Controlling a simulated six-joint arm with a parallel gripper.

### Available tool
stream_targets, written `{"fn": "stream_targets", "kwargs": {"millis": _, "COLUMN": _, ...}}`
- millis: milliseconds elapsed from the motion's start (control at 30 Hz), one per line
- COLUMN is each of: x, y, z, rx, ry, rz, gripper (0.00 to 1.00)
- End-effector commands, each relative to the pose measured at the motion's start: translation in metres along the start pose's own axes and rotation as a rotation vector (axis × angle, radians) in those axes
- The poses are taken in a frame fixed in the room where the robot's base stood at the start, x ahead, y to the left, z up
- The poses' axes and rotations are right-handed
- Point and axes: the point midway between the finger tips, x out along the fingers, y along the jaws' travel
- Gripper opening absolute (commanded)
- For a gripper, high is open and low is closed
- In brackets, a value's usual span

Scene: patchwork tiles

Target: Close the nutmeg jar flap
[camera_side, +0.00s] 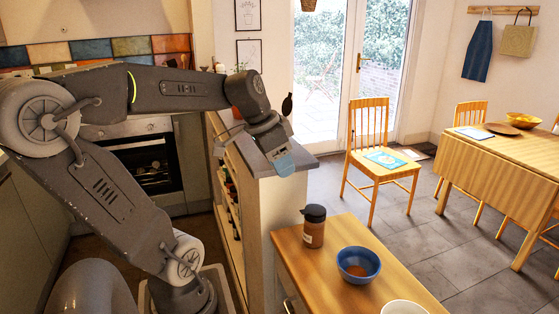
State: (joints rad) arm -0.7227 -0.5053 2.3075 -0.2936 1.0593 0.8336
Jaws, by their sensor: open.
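The nutmeg jar (313,232) appears to be the small brown jar with a dark lid. It stands upright on the wooden counter in the lower middle of the side view.
A blue bowl (358,265) with brown contents stands right of the jar. A white bowl (404,307) is at the bottom edge. The grey-topped counter (306,162) rises behind the wooden counter (340,231). A chair (375,166) and table (500,165) stand farther right.

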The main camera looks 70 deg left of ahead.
Motion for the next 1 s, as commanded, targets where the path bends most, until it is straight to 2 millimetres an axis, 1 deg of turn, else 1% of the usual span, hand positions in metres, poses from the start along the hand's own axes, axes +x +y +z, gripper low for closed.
{"fn": "stream_targets", "kwargs": {"millis": 100, "x": -0.003, "y": 0.000, "z": 0.000, "rx": 0.000, "ry": 0.001, "rz": -0.001, "gripper": 0.45}}
{"fn": "stream_targets", "kwargs": {"millis": 300, "x": -0.003, "y": 0.000, "z": 0.000, "rx": 0.000, "ry": 0.000, "rz": -0.001, "gripper": 0.44}}
{"fn": "stream_targets", "kwargs": {"millis": 367, "x": -0.003, "y": 0.000, "z": -0.001, "rx": 0.009, "ry": -0.002, "rz": 0.001, "gripper": 0.38}}
{"fn": "stream_targets", "kwargs": {"millis": 467, "x": -0.003, "y": 0.000, "z": -0.005, "rx": 0.101, "ry": -0.026, "rz": 0.013, "gripper": 0.28}}
{"fn": "stream_targets", "kwargs": {"millis": 567, "x": -0.003, "y": 0.000, "z": -0.015, "rx": 0.325, "ry": -0.084, "rz": 0.046, "gripper": 0.19}}
{"fn": "stream_targets", "kwargs": {"millis": 667, "x": -0.001, "y": 0.000, "z": -0.029, "rx": 0.639, "ry": -0.161, "rz": 0.103, "gripper": 0.09}}
{"fn": "stream_targets", "kwargs": {"millis": 700, "x": -0.001, "y": 0.000, "z": -0.035, "rx": 0.769, "ry": -0.191, "rz": 0.130, "gripper": 0.05}}
{"fn": "stream_targets", "kwargs": {"millis": 767, "x": 0.001, "y": 0.000, "z": -0.043, "rx": 0.954, "ry": -0.232, "rz": 0.172, "gripper": 0.00}}
{"fn": "stream_targets", "kwargs": {"millis": 800, "x": 0.002, "y": 0.000, "z": -0.049, "rx": 1.068, "ry": -0.257, "rz": 0.202, "gripper": 0.00}}
{"fn": "stream_targets", "kwargs": {"millis": 900, "x": 0.005, "y": 0.000, "z": -0.059, "rx": 1.302, "ry": -0.306, "rz": 0.271, "gripper": 0.00}}
{"fn": "stream_targets", "kwargs": {"millis": 1000, "x": 0.006, "y": 0.000, "z": -0.066, "rx": 1.455, "ry": -0.336, "rz": 0.322, "gripper": 0.00}}
